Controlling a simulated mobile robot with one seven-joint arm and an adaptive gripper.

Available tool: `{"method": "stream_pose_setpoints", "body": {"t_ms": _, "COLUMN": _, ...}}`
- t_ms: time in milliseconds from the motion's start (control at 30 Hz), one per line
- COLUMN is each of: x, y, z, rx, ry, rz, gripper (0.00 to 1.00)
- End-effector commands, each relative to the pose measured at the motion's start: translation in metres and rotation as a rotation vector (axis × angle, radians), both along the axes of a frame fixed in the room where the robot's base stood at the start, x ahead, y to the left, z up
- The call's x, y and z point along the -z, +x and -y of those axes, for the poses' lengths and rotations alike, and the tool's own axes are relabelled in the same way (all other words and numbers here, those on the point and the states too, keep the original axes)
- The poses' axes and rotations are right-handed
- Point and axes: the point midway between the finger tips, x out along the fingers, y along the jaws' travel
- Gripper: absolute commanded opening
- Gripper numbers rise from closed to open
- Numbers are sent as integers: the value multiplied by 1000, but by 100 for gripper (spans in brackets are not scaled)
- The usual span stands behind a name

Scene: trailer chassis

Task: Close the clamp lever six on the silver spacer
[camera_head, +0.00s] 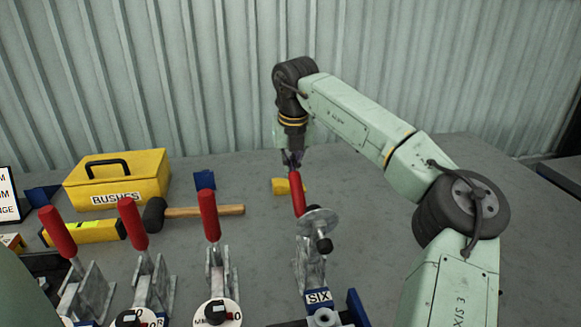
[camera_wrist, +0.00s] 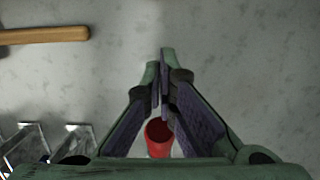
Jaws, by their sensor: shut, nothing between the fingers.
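Clamp six has a red lever handle (camera_head: 298,195) that stands nearly upright, with a grey metal body below it. A blue label reading SIX (camera_head: 318,296) marks it. A silver disc (camera_head: 318,220) and a black-tipped spindle (camera_head: 323,244) sit at the raised part of the clamp. A grey ring (camera_head: 323,317) lies below the label; I cannot tell which of the two round parts is the spacer. My gripper (camera_head: 292,158) is shut and empty just above the handle's top. In the wrist view my shut fingers (camera_wrist: 163,62) partly hide the red handle (camera_wrist: 158,138); contact is unclear.
Several other red-handled clamps stand to the left, the nearest one (camera_head: 209,215) beside clamp six. A hammer (camera_head: 200,211), a yellow BUSHES box (camera_head: 120,180), a blue block (camera_head: 205,180) and a yellow piece (camera_head: 282,187) lie behind. The corrugated wall (camera_head: 200,70) closes the back.

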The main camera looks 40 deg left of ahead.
Motion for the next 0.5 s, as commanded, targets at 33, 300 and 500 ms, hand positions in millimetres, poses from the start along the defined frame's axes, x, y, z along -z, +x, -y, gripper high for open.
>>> {"method": "stream_pose_setpoints", "body": {"t_ms": 33, "x": 1, "y": 0, "z": 0, "rx": 0, "ry": 0, "rz": 0, "gripper": 0}}
{"method": "stream_pose_setpoints", "body": {"t_ms": 300, "x": 0, "y": 0, "z": 0, "rx": 0, "ry": 0, "rz": 0, "gripper": 0}}
{"method": "stream_pose_setpoints", "body": {"t_ms": 500, "x": 2, "y": -3, "z": 4, "rx": -1, "ry": 1, "rz": 1, "gripper": 0}}
